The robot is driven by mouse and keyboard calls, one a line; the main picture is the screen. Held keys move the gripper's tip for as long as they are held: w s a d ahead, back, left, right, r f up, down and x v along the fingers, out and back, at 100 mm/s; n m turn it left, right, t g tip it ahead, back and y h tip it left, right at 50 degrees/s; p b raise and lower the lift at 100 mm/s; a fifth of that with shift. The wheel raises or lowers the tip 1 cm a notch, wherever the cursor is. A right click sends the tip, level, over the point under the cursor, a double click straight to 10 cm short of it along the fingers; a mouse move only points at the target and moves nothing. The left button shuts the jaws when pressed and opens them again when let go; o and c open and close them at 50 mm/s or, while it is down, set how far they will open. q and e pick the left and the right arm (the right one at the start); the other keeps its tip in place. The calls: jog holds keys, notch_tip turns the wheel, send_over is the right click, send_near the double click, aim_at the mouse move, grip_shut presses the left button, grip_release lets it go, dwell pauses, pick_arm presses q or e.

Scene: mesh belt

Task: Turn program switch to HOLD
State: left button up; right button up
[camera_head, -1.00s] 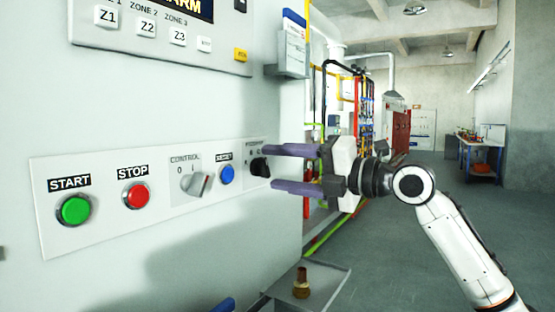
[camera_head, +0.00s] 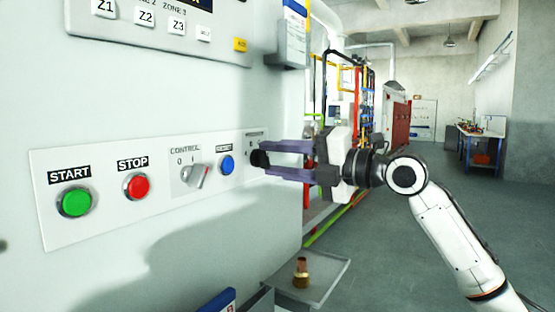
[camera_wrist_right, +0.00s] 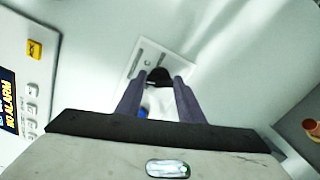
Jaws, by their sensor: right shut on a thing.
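The black program switch (camera_head: 259,159) sits at the right end of the white control panel (camera_head: 110,214). Its label is partly visible above it and too small to read. My right gripper (camera_head: 268,160) comes in from the right, its two purple-grey fingers closed on the switch knob. In the right wrist view the black knob (camera_wrist_right: 159,75) shows between the two fingertips (camera_wrist_right: 160,82). Which position the switch points to cannot be told. My left gripper is not in view.
Left of the switch are a blue button (camera_head: 227,165), a grey CONTROL knob (camera_head: 196,176), a red STOP button (camera_head: 137,186) and a green START button (camera_head: 74,202). A document holder (camera_head: 292,45) juts out above. A tray (camera_head: 325,272) with a small brown object (camera_head: 301,271) is below.

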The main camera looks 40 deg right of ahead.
jog(key=m+p, duration=0.1)
jog(key=m, duration=0.7)
jog(key=shift+f, duration=0.15)
jog(key=m+p, duration=0.1)
jog(key=m, duration=0.4)
jog(key=shift+f+m+p, duration=0.1)
jog(key=shift+m+p, duration=0.2)
jog(key=shift+m, duration=0.7)
jog(key=shift+a+m+p, duration=0.1)
jog(key=shift+m+p, duration=0.4)
jog(key=shift+m, duration=0.3)
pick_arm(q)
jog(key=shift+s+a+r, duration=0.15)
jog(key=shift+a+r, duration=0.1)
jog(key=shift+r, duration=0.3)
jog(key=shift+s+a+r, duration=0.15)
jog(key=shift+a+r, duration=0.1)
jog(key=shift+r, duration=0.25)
pick_arm(e)
jog(key=shift+m, duration=0.3)
jog(key=shift+f, duration=0.1)
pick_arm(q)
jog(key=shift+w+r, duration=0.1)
pick_arm(e)
jog(key=o, duration=1.1)
jog(key=shift+c, duration=0.2)
